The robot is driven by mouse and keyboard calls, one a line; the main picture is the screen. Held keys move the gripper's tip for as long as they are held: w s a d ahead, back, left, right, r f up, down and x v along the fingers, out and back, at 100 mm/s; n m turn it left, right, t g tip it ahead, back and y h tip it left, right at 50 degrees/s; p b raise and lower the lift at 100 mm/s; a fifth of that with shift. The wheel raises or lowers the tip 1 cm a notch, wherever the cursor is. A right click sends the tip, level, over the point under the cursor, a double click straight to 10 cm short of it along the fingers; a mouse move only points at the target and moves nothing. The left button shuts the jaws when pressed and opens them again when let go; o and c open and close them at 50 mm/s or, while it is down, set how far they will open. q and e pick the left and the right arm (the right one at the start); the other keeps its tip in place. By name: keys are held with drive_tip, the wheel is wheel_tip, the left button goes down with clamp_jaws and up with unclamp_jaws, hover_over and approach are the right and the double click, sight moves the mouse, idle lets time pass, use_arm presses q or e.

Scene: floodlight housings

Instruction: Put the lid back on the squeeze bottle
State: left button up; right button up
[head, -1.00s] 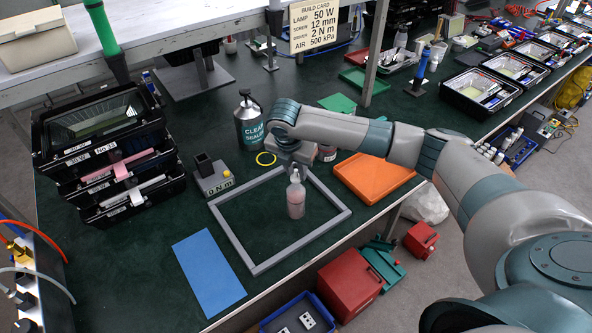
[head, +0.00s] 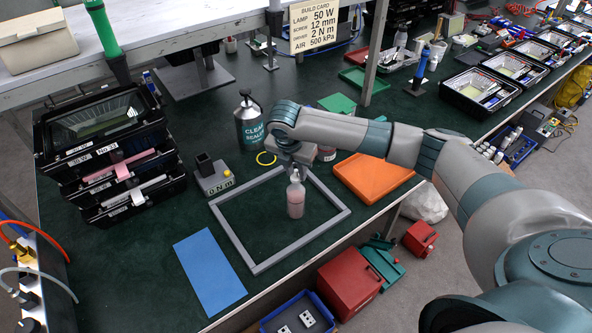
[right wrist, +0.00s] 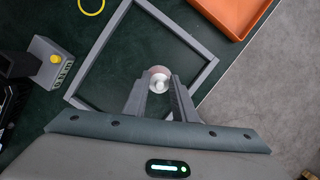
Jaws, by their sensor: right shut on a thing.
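The squeeze bottle (head: 295,205), clear with a pinkish filling, stands upright inside the grey square frame on the green bench. It also shows from above in the right wrist view (right wrist: 159,72). My right gripper (right wrist: 158,86) is directly above the bottle, its two fingers closed around the pale lid (right wrist: 158,87). In the head view the lid (head: 295,176) is at the bottle's top, in line with it. I cannot tell whether the lid is seated or just above the neck. My left gripper is not in view.
The grey frame (head: 251,268) surrounds the bottle. A blue mat (head: 209,273) lies to its left and an orange tray (head: 374,179) to its right. A torque tester (head: 215,182), a yellow ring (head: 266,158) and a sealant bottle (head: 249,125) stand or lie behind. Stacked black cases (head: 110,150) are at left.

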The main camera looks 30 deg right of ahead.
drive_tip(key=shift+f+p, duration=0.15)
drive_tip(key=shift+p, duration=0.8)
idle(1.2)
idle(0.4)
drive_tip(key=o, duration=1.6)
drive_tip(key=shift+o, duration=0.2)
drive_tip(key=shift+r+p, duration=1.35)
drive_tip(key=shift+p, duration=0.1)
drive_tip(key=shift+r+p, duration=0.65)
drive_tip(key=shift+r, duration=1.5)
